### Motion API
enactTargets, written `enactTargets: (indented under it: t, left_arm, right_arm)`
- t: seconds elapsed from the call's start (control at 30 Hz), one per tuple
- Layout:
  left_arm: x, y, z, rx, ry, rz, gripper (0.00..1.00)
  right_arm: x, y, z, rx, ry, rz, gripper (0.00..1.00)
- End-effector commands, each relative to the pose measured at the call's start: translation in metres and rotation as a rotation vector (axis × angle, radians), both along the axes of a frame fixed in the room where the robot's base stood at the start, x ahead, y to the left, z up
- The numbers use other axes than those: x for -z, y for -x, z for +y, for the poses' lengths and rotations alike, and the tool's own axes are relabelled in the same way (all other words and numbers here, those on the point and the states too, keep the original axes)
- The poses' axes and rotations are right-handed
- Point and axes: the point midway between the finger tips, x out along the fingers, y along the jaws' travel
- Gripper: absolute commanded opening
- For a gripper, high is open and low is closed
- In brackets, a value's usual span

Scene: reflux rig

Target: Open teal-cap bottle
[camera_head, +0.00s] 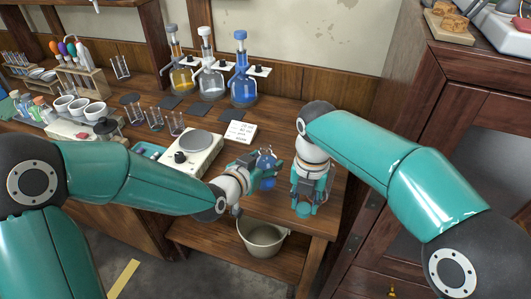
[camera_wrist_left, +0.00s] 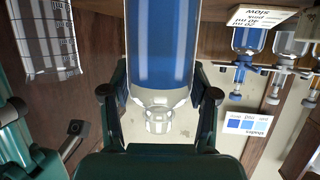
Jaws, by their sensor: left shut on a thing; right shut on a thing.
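My left gripper (camera_head: 261,171) is shut on a bottle of blue liquid (camera_wrist_left: 163,45). In the left wrist view, the bottle stands between its two fingers, with a clear shoulder and neck beyond the liquid. No cap shows on that neck. In the head view the bottle (camera_head: 267,183) is small and partly covered by the gripper, over the right part of the bench. My right gripper (camera_head: 304,204) points down just right of it, apart from the bottle. It is shut on a small teal piece (camera_head: 304,211), which looks like the cap; the fingers partly hide it.
A hotplate (camera_head: 191,151) stands left of my left gripper, with a white card (camera_head: 240,132) behind. Three flasks with coloured stoppers, one a blue flask (camera_head: 242,85), stand at the back. A grey bucket (camera_head: 262,237) sits low below the bench edge. A wooden cabinet (camera_head: 430,110) closes the right side.

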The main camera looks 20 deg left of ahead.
Motion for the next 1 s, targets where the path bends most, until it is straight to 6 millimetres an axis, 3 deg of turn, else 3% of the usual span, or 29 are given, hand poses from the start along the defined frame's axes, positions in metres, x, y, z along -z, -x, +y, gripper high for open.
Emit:
enactTargets:
  t: [0.1,0.5,0.53,0.6,0.67,1.0]
  left_arm:
    - [0.0092,0.0,0.0003,0.0,0.0,-0.002,0.0]
    - [0.0123,-0.0002,0.0002,-0.001,0.001,-0.005,0.0]
    - [0.0123,0.0002,0.0001,0.0,0.0,-0.002,0.64]
    - [0.0121,0.0003,0.0,0.0,0.0,-0.001,0.76]
    - [0.0121,0.0002,0.0,0.0,0.0,-0.001,0.85]
    - [0.0112,0.0002,-0.0002,0.001,0.001,-0.001,0.85]
  right_arm:
    - [0.0002,0.0,0.0001,0.0,0.0,0.0,0.0]
    - [0.0034,0.0,0.0,0.0,0.0,0.0,0.0]
    - [0.002,0.0,0.0,0.0,0.0,0.0,0.0]
    - [0.0018,0.0,0.0,0.0,0.0,0.0,0.0]
    - [0.0018,0.0,-0.0001,0.0,0.0,0.0,0.0]
    - [0.0005,-0.0001,-0.0003,0.001,0.0,0.0,0.0]
